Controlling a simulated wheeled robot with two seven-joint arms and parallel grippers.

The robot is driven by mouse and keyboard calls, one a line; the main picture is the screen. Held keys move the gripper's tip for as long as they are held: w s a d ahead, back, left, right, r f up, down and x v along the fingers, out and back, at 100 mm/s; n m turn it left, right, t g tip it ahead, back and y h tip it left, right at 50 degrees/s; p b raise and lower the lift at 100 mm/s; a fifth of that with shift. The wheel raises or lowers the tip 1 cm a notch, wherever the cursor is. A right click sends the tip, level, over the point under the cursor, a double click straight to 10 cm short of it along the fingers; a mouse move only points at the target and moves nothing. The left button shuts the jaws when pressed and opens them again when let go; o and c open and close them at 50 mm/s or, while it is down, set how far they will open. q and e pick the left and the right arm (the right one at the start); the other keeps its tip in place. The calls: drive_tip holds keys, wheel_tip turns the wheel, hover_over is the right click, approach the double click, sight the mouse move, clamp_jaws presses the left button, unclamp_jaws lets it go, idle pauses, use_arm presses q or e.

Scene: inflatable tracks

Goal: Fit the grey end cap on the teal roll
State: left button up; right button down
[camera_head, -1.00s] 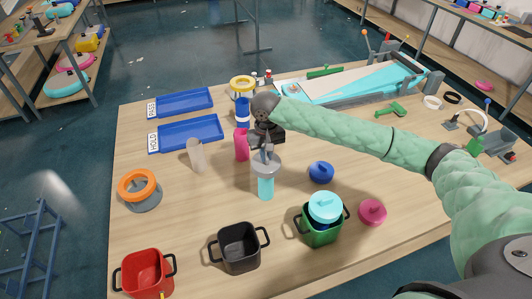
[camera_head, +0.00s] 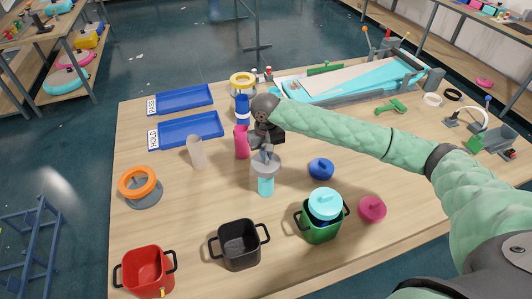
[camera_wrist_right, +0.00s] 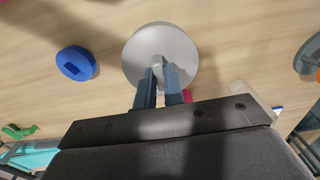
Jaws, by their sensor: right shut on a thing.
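The grey end cap (camera_head: 264,168) is a flat grey disc with a small knob on top. My right gripper (camera_head: 266,151) is shut on that knob, above the teal roll. The teal roll (camera_head: 265,188) stands upright on the table, with only its lower part showing under the cap. The cap sits over the roll's top; I cannot tell whether it is fully seated. In the right wrist view the cap's disc (camera_wrist_right: 138,50) hides the roll, and the fingers (camera_wrist_right: 158,76) pinch the knob. My left gripper is not in view.
A blue lid (camera_head: 321,168) lies right of the roll. A pink roll (camera_head: 241,142) and a pale roll (camera_head: 197,152) stand behind, to the left. Black (camera_head: 239,245), green (camera_head: 320,233) and red (camera_head: 147,272) pots stand in front. Bare table lies left of the roll.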

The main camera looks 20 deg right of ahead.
drive_tip(key=shift+f, duration=0.15)
drive_tip(key=c, duration=1.4)
unclamp_jaws()
drive_tip(key=shift+c, duration=0.2)
drive_tip(key=shift+r, duration=3.5)
